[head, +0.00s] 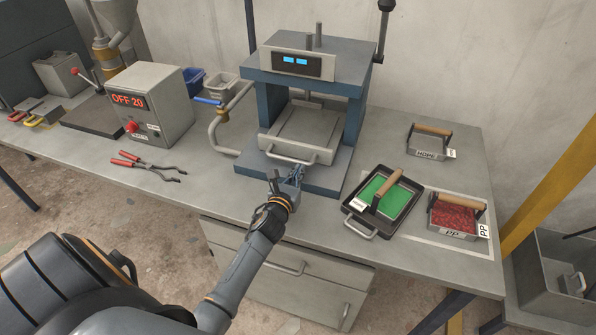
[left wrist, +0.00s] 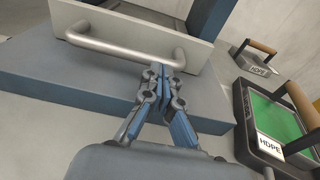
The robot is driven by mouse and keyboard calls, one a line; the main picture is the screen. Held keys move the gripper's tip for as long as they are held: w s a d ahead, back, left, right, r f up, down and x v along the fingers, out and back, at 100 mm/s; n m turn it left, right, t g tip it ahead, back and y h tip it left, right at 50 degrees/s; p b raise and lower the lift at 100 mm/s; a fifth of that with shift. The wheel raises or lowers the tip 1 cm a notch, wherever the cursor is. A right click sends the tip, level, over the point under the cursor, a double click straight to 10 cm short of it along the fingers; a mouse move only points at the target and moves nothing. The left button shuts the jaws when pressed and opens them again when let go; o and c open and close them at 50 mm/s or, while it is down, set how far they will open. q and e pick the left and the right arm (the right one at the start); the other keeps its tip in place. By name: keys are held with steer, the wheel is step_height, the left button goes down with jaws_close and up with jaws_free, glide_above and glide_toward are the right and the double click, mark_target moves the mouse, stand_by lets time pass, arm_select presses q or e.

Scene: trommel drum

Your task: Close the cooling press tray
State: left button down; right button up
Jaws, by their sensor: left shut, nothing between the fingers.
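The cooling press (head: 312,75) is a blue frame with a small lit display, standing on the bench. Its grey tray (head: 299,137) sticks out at the front of the press above the blue base, with a bar handle (head: 290,158) on its front face. In the left wrist view the tray handle (left wrist: 125,50) runs across the upper part of the picture. My left gripper (head: 297,172) is shut and empty, just in front of the tray and near the right end of the handle; it also shows in the left wrist view (left wrist: 160,72). Whether its tips touch the handle I cannot tell. My right gripper is out of view.
A black tray with a green sheet (head: 362,222), a red-filled PP box (head: 456,214) and an HDPE box (head: 428,142) stand to the right. A control box (head: 150,105), red-handled tongs (head: 146,165) and a bent pipe (head: 215,132) stand left. Drawers (head: 290,268) lie below the bench edge.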

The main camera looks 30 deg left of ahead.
mark_target(303, 162)
arm_select(q)
steer(key=b+x, duration=0.1)
steer(key=x, duration=0.3)
steer(key=shift+w+r+b, duration=0.15)
steer(key=shift+w+b, duration=0.05)
steer(key=shift+b, duration=0.2)
steer(key=shift+r, duration=0.2)
